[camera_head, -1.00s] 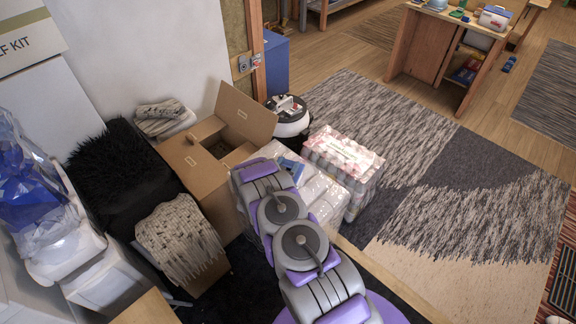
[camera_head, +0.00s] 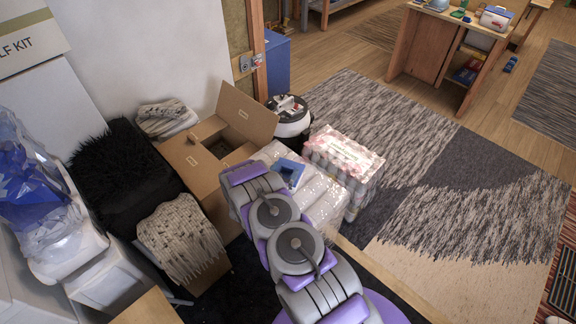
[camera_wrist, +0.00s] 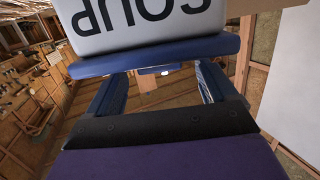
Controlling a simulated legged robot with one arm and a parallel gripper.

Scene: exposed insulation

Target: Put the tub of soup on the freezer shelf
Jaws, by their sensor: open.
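The tub of soup (camera_wrist: 150,22) fills the top of the wrist view. It is white, with "SOUP" upside down in the picture and a blue rim or lid along its lower edge. My gripper (camera_wrist: 160,80) is open, with one blue finger at each side just below that blue edge. I cannot tell whether the fingers touch the tub. In the head view a small blue shape (camera_head: 290,173) shows at the end of my arm; I cannot tell whether it is gripper or tub. I cannot make out a freezer shelf in either view.
Beyond my arm lie clear-wrapped packs (camera_head: 325,205) and a wrapped bundle (camera_head: 345,160). An open cardboard box (camera_head: 195,170), a black furry item (camera_head: 115,170) and a draped knit cloth (camera_head: 180,240) crowd the left. The patterned rug (camera_head: 430,150) at right is mostly clear.

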